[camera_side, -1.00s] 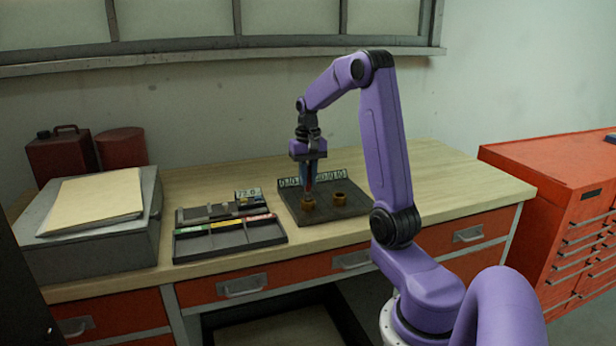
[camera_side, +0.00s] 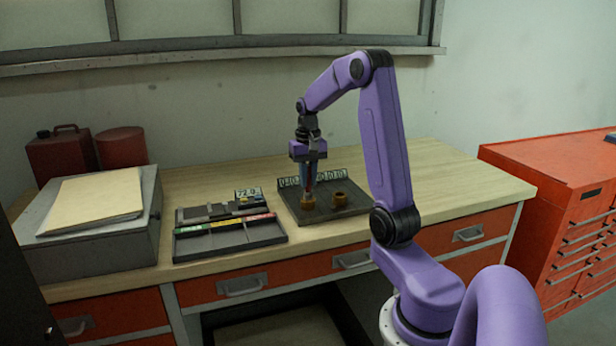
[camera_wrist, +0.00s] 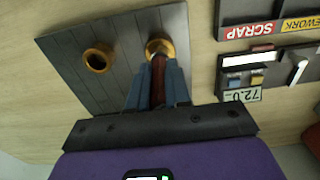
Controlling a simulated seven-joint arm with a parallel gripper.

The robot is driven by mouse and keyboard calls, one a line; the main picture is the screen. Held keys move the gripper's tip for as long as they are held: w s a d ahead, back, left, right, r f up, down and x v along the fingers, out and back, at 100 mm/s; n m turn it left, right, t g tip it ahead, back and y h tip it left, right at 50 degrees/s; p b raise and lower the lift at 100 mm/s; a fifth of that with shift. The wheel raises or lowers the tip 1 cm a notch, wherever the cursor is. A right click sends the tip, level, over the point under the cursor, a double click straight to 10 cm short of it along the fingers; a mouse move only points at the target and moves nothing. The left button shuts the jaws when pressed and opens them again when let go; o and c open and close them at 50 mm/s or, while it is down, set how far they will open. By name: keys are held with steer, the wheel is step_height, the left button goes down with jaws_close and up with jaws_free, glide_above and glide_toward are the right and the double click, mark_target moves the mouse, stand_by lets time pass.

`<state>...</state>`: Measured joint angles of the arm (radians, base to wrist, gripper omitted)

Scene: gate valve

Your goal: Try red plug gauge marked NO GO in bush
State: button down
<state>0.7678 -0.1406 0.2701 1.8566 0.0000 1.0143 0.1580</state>
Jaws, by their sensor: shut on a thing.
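My gripper (camera_wrist: 158,92) is shut on the red plug gauge (camera_wrist: 158,72), a dark red rod between the blue-grey fingers in the wrist view. The gauge points at a brass bush (camera_wrist: 160,46), and its far end meets the bush opening; how far it is inside, I cannot tell. In the side view this bush (camera_side: 307,202) stands on a dark grey plate (camera_side: 352,209), directly below my gripper (camera_side: 310,180). A second brass bush (camera_side: 339,199) stands to its right, and its open bore shows in the wrist view (camera_wrist: 98,58). The NO GO marking is not readable.
A tray (camera_side: 230,240) with coloured labels, including SCRAP, lies left of the plate. Behind it is a gauge holder (camera_side: 205,213) and a display (camera_side: 247,194) reading 72.0. Number displays (camera_side: 325,178) stand along the plate's back. The bench right of the plate is clear.

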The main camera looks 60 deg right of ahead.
steer(key=shift+r, duration=0.9)
stand_by(6.3)
steer(key=shift+r, duration=2.5)
